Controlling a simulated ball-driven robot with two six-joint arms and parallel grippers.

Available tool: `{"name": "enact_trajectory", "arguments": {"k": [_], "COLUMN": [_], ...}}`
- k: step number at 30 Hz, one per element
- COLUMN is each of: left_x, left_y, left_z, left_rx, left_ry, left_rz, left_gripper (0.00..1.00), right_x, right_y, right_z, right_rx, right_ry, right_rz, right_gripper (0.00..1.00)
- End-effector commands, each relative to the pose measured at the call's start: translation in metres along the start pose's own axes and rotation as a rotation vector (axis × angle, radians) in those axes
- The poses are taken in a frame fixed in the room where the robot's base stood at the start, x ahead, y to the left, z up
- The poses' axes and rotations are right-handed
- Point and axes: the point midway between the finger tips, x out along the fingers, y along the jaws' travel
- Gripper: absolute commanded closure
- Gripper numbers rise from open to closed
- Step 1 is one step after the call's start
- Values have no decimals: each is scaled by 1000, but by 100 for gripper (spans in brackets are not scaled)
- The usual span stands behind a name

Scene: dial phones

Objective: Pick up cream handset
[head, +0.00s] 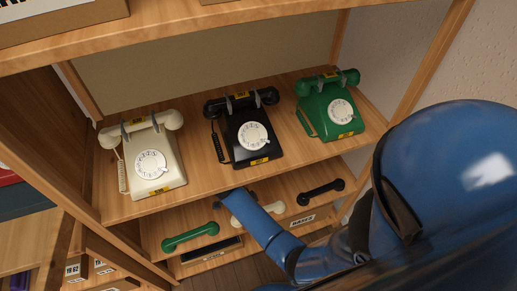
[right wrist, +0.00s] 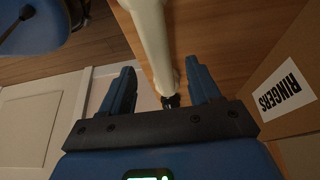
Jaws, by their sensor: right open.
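A cream handset (head: 273,208) lies on the lower shelf, between a green handset (head: 190,237) and a black handset (head: 320,192). My right forearm and gripper cover its middle in the head view. My right gripper (right wrist: 161,84) is open. In the right wrist view the cream handset (right wrist: 152,35) runs from the top edge down toward the gap between the fingers, and I see no grip on it. A cream dial phone (head: 150,165) stands on the shelf above with its own cream handset on its cradle. My left gripper is not in view.
A black phone (head: 250,137) and a green phone (head: 332,108) stand beside the cream phone on the upper shelf (head: 205,188), which overhangs the lower one. A cardboard box labelled RINGERS (right wrist: 282,92) is close to the right of my right gripper.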

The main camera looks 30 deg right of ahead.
Motion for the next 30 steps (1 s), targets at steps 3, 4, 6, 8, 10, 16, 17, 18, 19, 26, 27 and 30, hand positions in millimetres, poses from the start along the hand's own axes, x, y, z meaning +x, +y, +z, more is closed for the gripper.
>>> {"name": "enact_trajectory", "arguments": {"k": [3, 4, 6, 8, 10, 16, 17, 18, 19, 26, 27, 30], "left_x": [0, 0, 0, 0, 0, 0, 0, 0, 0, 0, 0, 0], "left_y": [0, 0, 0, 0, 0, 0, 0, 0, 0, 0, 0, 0], "left_z": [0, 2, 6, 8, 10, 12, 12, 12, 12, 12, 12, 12], "left_rx": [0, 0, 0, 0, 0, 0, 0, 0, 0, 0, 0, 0], "left_ry": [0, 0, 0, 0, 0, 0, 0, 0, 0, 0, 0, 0], "left_rz": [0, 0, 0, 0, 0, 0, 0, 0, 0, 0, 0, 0], "left_gripper": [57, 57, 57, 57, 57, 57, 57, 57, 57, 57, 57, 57], "right_x": [6, 12, 23, 32, 41, 53, 54, 54, 54, 54, 54, 54], "right_y": [1, 1, 1, 1, 0, 0, 0, 0, 0, 0, 0, 0], "right_z": [-10, -8, -8, -8, -8, -8, -8, -8, -8, -8, -8, -8], "right_rx": [3, 2, 1, 1, 1, 1, 1, 1, 1, 0, 0, 0], "right_ry": [1, 2, 2, 2, 1, 1, 1, 1, 1, 0, 0, 0], "right_rz": [2, 3, 4, 3, 2, 1, 1, 1, 1, 0, 0, 0], "right_gripper": [38, 38, 38, 38, 38, 38, 38, 38, 38, 38, 38, 38]}}
